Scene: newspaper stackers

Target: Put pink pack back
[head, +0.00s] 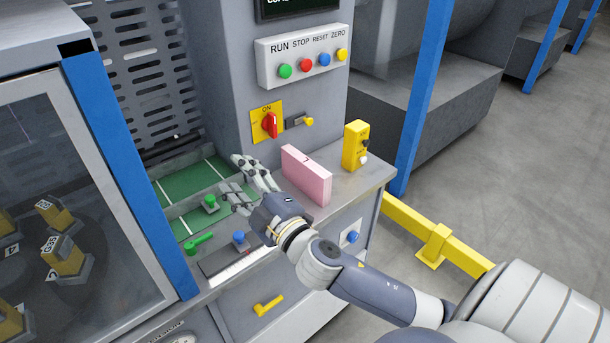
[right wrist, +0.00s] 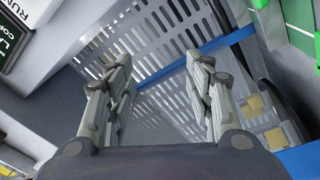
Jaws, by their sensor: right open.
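The pink pack (head: 306,176) stands upright on its long edge on the grey counter, with a dark mark on its top. My right gripper (head: 242,178) is left of the pack in the head view, over the green area of the counter. Its fingers are spread and empty. In the right wrist view the open fingers (right wrist: 160,95) frame a slotted grey panel, with nothing between them. The pack does not show in the right wrist view. My left gripper is not in view.
A yellow box (head: 356,146) with knobs stands right of the pack. A red switch (head: 270,124) and a button panel (head: 303,56) are on the column behind. Green (head: 200,242) and blue (head: 239,238) controls sit near the gripper. A glazed cabinet with a blue post (head: 131,175) stands left.

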